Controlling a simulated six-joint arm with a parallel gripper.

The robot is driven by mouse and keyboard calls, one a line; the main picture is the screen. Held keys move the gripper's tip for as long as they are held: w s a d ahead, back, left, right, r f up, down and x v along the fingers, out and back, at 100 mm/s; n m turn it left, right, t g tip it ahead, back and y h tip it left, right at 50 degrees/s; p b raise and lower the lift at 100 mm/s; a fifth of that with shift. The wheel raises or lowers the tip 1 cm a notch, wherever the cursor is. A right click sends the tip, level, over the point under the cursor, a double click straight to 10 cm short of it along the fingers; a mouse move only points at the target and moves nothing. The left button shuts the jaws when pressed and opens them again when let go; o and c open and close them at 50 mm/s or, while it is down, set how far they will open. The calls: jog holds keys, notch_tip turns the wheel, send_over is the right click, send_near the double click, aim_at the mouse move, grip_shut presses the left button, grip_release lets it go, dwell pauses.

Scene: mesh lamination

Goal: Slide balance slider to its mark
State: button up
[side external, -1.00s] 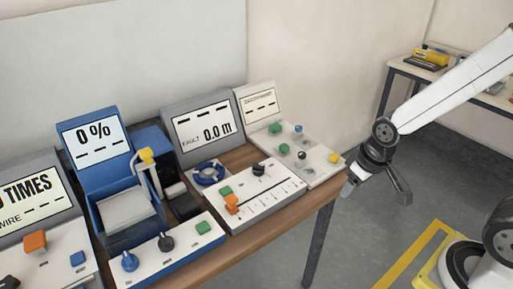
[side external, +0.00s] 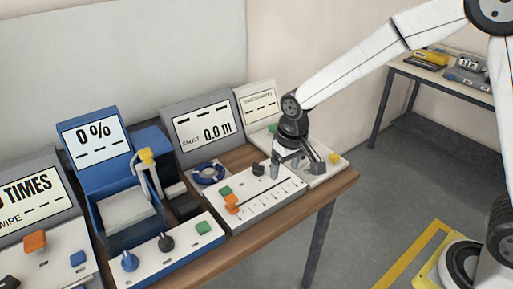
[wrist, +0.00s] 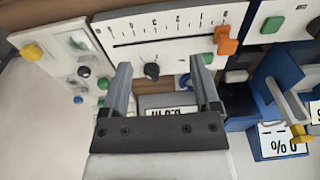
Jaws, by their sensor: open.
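The balance slider looks to be the orange handle (side external: 232,203) on the white fault-meter panel (side external: 262,207). It stands at the left end of a long slot with a marked scale. In the wrist view the orange handle (wrist: 226,43) is at the right end of the numbered scale (wrist: 170,25). I cannot tell which mark is its own. My gripper (side external: 296,170) is open and empty, above the right end of the panel and apart from the handle. In the wrist view its fingers (wrist: 160,66) point towards the panel, with the handle beyond the right finger.
A green button (side external: 225,191) sits beside the handle, and a black knob (side external: 258,169) is farther right. A blue cable coil (side external: 208,173) lies behind. A blue machine (side external: 125,207) stands left. Another panel with buttons (side external: 334,157) is to the right.

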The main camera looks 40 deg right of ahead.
jog(key=g, duration=0.1)
send_over(231, 197)
notch_tip(231, 197, down, 3)
jog(key=shift+r, duration=0.1)
jog(key=shift+a, duration=0.1)
jog(key=shift+f, duration=4)
grip_shut()
